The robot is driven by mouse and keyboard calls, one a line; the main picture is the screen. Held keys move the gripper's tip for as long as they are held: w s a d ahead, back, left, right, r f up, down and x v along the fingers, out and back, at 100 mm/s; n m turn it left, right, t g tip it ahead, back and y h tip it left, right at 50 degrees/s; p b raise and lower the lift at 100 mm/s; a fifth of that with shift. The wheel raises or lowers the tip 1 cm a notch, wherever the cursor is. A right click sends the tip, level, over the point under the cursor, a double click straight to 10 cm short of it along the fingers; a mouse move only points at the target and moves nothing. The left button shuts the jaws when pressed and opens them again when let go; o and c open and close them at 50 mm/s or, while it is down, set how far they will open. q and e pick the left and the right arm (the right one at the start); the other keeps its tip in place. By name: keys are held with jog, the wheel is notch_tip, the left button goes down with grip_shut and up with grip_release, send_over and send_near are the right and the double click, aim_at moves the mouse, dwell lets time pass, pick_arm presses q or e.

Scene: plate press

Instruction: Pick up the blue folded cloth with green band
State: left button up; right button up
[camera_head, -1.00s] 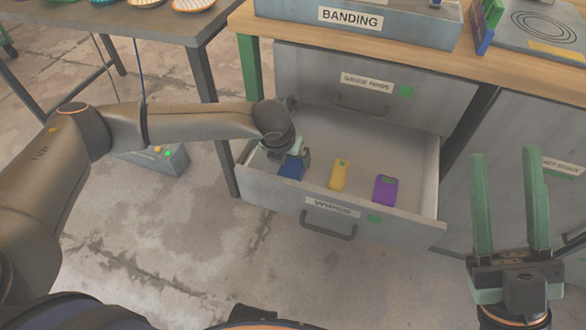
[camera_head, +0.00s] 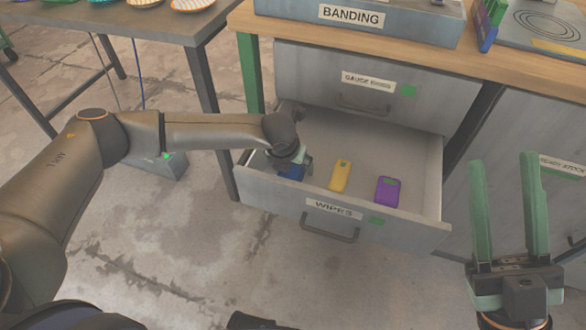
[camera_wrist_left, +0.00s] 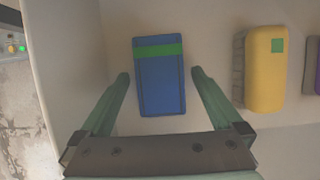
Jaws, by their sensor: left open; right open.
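The blue folded cloth with a green band lies in the open drawer at its left end. In the left wrist view the blue cloth (camera_wrist_left: 161,80) lies flat, its green band (camera_wrist_left: 158,50) across the far part. My left gripper (camera_wrist_left: 160,80) is open, with one finger on each side of the cloth and a gap on both sides. In the head view the cloth (camera_head: 291,173) is mostly hidden under my left gripper (camera_head: 290,168). My right gripper (camera_head: 510,160) is open and empty, pointing up at the right, away from the drawer.
The drawer (camera_head: 400,226) labelled WIPES also holds a yellow item (camera_head: 340,176) and a purple item (camera_head: 387,191), right of the blue cloth. Its left wall is close to my left gripper. A closed drawer (camera_head: 430,102) and the wooden bench top (camera_head: 400,58) are above.

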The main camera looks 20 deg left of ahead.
aim_at(292, 167)
pick_arm(q)
jog(key=shift+f, duration=0.15)
pick_arm(e)
jog(key=shift+f, duration=0.25)
pick_arm(q)
jog(key=c, duration=1.2)
jog(key=shift+r+p, duration=0.4)
jog(key=shift+r, duration=0.15)
jog(key=shift+c, duration=0.2)
notch_tip(292, 167, up, 7)
jog(key=shift+f+p, duration=0.1)
jog(key=shift+p, duration=0.7)
jog(key=shift+r, duration=1.35)
pick_arm(e)
jog(key=shift+w+d+r+m+h, duration=0.15)
jog(key=shift+w+m+h, duration=0.3)
jog(key=shift+h, duration=0.2)
jog(key=shift+w+d+r+m+h, duration=0.1)
jog(key=shift+w+m+h, duration=0.25)
jog(key=shift+w+h, duration=0.25)
